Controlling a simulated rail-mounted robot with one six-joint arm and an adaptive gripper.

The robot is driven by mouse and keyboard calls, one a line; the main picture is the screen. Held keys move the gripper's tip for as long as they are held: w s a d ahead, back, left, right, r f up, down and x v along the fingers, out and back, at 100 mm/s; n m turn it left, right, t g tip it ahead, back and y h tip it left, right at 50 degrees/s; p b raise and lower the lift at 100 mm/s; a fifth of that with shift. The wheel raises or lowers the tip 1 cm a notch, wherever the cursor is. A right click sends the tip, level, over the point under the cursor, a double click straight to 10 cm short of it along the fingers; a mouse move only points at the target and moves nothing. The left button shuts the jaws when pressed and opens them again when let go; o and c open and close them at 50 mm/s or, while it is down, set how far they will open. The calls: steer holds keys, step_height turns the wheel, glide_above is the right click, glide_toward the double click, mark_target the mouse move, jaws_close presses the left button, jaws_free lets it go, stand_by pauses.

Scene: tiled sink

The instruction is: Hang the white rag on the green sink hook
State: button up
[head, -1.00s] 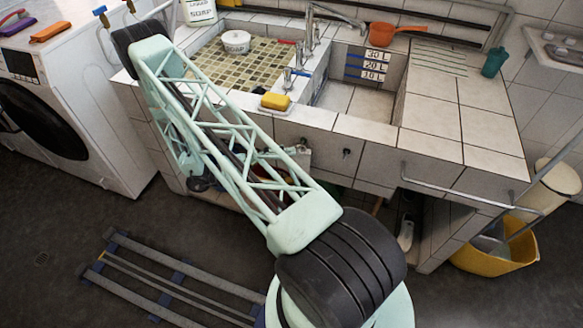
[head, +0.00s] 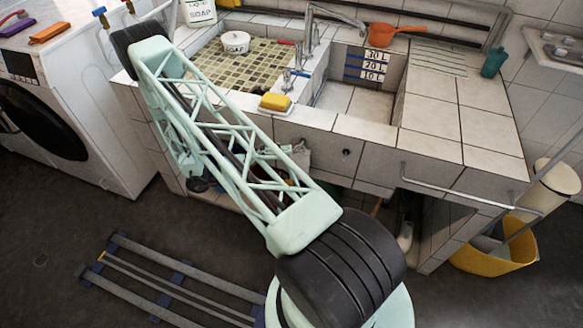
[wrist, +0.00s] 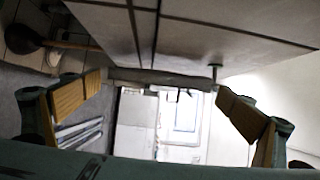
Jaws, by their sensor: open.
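In the wrist view my gripper (wrist: 157,97) is open, with its yellow-padded fingers wide apart below a tiled face. A greyish strip (wrist: 155,77) lies across the gap between the fingertips; I cannot tell whether it is the rag. A small peg (wrist: 215,70) sticks out from the tiled face beside the right fingertip. In the head view a pale, cloth-like thing (head: 301,155) shows at the sink front, partly behind my arm; it may be the white rag. A dark knob (head: 346,152) is to its right. I cannot make out green on any hook.
The tiled sink (head: 450,115) holds a faucet (head: 311,40), a yellow sponge (head: 275,101) and an orange pot (head: 382,35). A metal rail (head: 470,198) runs along its front right. A washing machine (head: 75,100) stands left, a yellow bucket (head: 495,257) right.

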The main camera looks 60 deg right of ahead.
steer(key=v, duration=1.2)
stand_by(0.3)
steer(key=shift+r, duration=0.15)
stand_by(0.5)
